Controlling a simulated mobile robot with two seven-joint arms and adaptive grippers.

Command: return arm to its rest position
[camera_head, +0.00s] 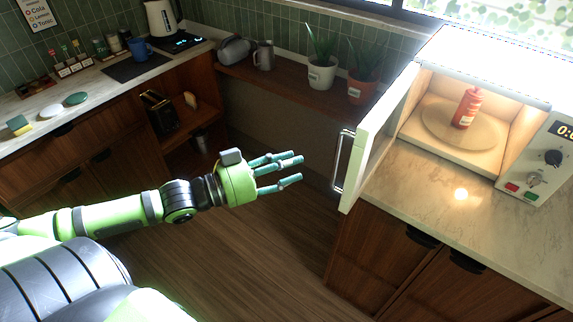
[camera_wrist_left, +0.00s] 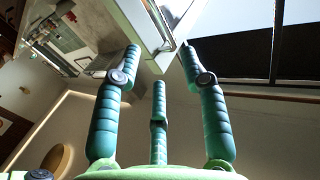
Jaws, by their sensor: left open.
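My left arm (camera_head: 110,215) reaches in from the left in the head view, stretched out over the floor. My left gripper (camera_head: 290,168) is open and empty, its fingers pointing right toward the open microwave door (camera_head: 385,135) but apart from its handle. The left wrist view shows the spread fingers (camera_wrist_left: 160,70) with nothing between them, and the door edge (camera_wrist_left: 150,25) beyond them. My right gripper is in neither view.
The open microwave (camera_head: 415,148) stands on the right counter (camera_head: 440,190), with a red bottle (camera_head: 466,108) on its turntable. Potted plants (camera_head: 321,75) stand on the back shelf. The left counter holds a kettle (camera_head: 161,20) and a blue mug (camera_head: 139,49). The floor (camera_head: 240,265) is clear.

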